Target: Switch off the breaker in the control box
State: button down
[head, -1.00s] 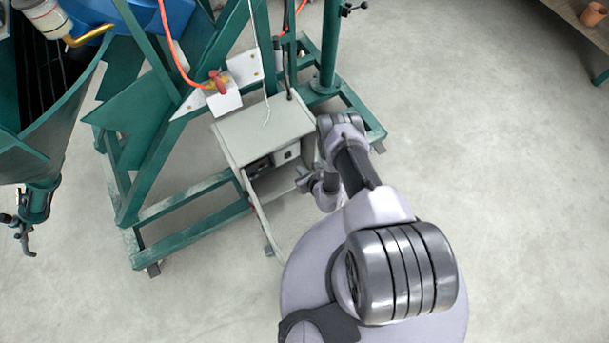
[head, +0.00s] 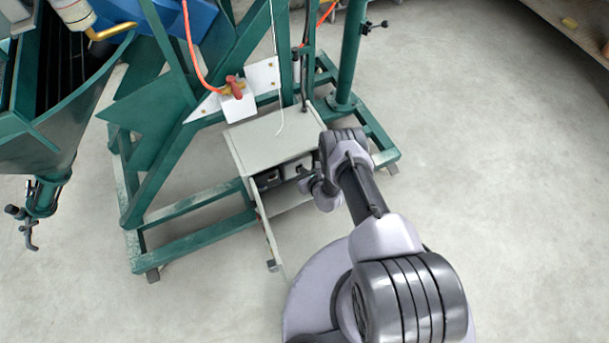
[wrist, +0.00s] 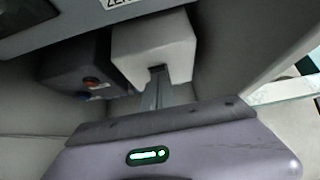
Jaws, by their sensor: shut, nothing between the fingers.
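The grey control box (head: 268,139) stands low on the green frame in the head view, with its front open and its door swung out. My gripper (head: 303,179) reaches into the opening at the right. In the wrist view, a white block (wrist: 150,38) that looks like the breaker is inside the box. My gripper (wrist: 159,74) is shut, with its narrow fingertips at a dark notch in the block's lower face. I cannot tell whether they touch it. The breaker's lever and its position are not clear. My gripper's body hides the lower part of the view.
A dark unit (wrist: 75,72) with orange and blue buttons sits left of the white block. The box walls are close around my gripper. The open door (head: 268,240) stands at the front left. Bare floor lies right.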

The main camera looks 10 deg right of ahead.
jog(key=shift+r+p, duration=0.55)
jog(key=shift+r, duration=0.2)
jog(key=shift+d, duration=0.1)
